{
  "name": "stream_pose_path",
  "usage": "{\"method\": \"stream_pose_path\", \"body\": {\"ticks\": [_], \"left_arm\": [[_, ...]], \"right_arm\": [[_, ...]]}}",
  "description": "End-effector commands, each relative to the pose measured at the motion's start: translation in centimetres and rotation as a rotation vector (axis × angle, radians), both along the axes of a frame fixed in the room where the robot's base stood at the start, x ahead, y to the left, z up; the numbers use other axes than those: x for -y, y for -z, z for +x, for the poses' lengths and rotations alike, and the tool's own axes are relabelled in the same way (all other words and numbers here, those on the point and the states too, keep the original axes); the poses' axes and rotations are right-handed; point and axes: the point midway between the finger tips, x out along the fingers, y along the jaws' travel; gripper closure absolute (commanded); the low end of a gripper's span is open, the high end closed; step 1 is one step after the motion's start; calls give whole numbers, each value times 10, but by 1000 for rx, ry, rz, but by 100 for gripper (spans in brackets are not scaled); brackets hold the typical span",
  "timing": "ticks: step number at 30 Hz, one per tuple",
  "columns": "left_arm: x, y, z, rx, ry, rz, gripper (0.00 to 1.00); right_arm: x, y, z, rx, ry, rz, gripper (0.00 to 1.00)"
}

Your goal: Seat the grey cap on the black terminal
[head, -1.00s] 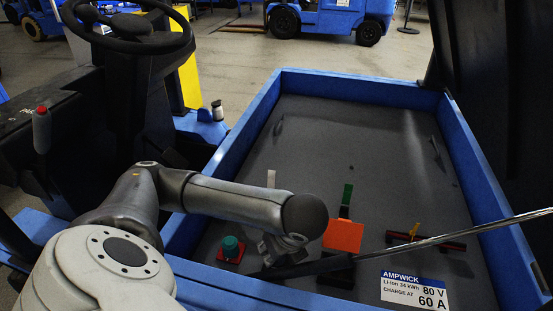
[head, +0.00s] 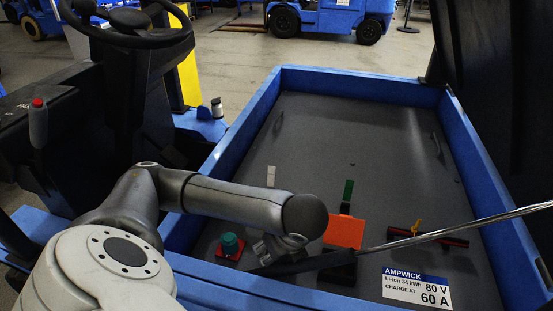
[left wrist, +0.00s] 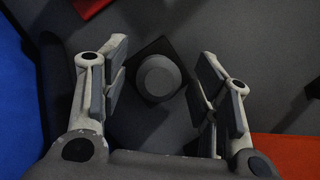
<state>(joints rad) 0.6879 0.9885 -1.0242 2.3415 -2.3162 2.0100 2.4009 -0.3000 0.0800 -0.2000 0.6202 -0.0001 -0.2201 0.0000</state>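My left gripper (left wrist: 160,85) is open, with its two fingers apart on either side of a round grey cap (left wrist: 158,76) in the left wrist view. The cap touches neither finger. A black square base, which looks like the black terminal (left wrist: 153,48), shows around and under the cap; whether the cap is fully down on it cannot be told. In the head view, my left gripper (head: 275,249) is low over the grey floor of the blue-walled tray, and my arm and gripper hide the cap and terminal. My right gripper is in neither view.
A teal cap on a red square base (head: 229,246) stands just left of my gripper. An orange flap (head: 345,231) is just right of it. A long metal rod (head: 470,225) crosses the front right.

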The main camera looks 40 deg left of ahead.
Motion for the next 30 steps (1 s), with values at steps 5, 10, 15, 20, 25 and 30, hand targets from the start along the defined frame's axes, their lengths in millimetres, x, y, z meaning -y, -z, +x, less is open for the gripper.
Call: {"method": "stream_pose_path", "body": {"ticks": [5, 10, 15, 20, 25, 30], "left_arm": [[0, 0, 0, 0, 0, 0, 38], [0, -1, 0, 1, 0, 0, 38], [3, -6, 1, 5, 3, -2, 38], [7, -16, 1, 6, 4, -3, 38], [11, -28, -2, 5, 3, 1, 38], [17, -41, -3, 6, 3, -3, 38]], "right_arm": [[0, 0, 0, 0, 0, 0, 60], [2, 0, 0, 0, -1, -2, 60], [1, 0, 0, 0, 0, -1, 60], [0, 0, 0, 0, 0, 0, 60], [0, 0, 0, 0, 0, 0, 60], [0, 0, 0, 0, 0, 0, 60]]}}
